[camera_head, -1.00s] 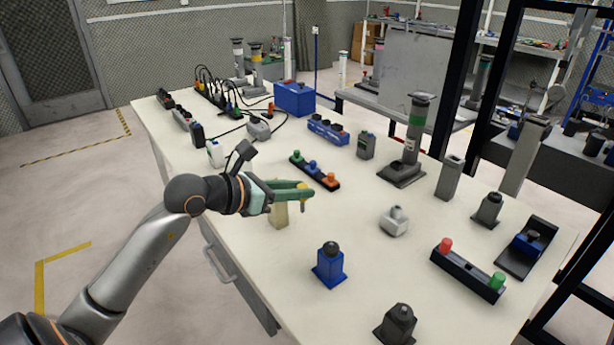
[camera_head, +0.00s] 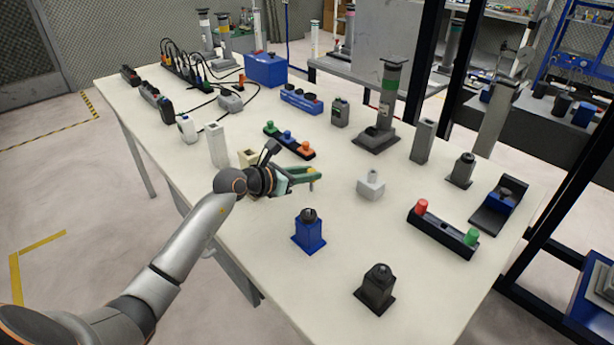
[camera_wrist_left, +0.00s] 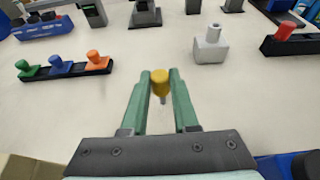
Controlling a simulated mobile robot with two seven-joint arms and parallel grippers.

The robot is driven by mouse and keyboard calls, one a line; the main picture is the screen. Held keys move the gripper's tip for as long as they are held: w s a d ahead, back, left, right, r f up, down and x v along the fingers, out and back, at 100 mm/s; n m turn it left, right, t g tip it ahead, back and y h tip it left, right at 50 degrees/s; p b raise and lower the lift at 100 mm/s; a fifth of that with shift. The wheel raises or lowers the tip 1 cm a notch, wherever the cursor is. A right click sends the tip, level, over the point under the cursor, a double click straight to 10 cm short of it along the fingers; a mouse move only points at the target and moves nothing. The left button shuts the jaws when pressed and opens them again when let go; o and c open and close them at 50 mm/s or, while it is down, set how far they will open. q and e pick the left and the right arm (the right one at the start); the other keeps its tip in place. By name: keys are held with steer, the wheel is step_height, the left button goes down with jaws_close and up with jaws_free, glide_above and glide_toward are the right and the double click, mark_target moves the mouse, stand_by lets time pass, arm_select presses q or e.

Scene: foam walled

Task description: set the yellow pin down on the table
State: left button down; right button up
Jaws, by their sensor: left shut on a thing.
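My left gripper (camera_head: 314,176) is shut on the yellow pin (camera_wrist_left: 160,82), between its green fingertips. In the left wrist view the pin's round yellow head is up and a grey tip shows below it. In the head view only a small bit of yellow (camera_head: 313,171) shows at the fingertips. The white table (camera_head: 340,245) is under the pin; I cannot tell whether the pin touches it. My right gripper is not in view.
A row of green, blue and orange pins (camera_head: 288,141) stands behind the gripper, a grey block (camera_head: 371,187) to its right, a blue block (camera_head: 309,237) in front. A beige hollow block (camera_head: 249,158) is to its left. Bare table surrounds the fingertips.

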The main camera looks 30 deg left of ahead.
arm_select(q)
steer(key=shift+f, duration=0.25)
steer(key=shift+f, duration=0.2)
steer(key=c, duration=0.7)
jaws_free()
steer(key=shift+r, duration=0.1)
steer(key=shift+r, duration=0.2)
steer(key=v, duration=1.2)
steer(key=shift+a+f+p, duration=0.1)
steer(key=shift+p, duration=0.3)
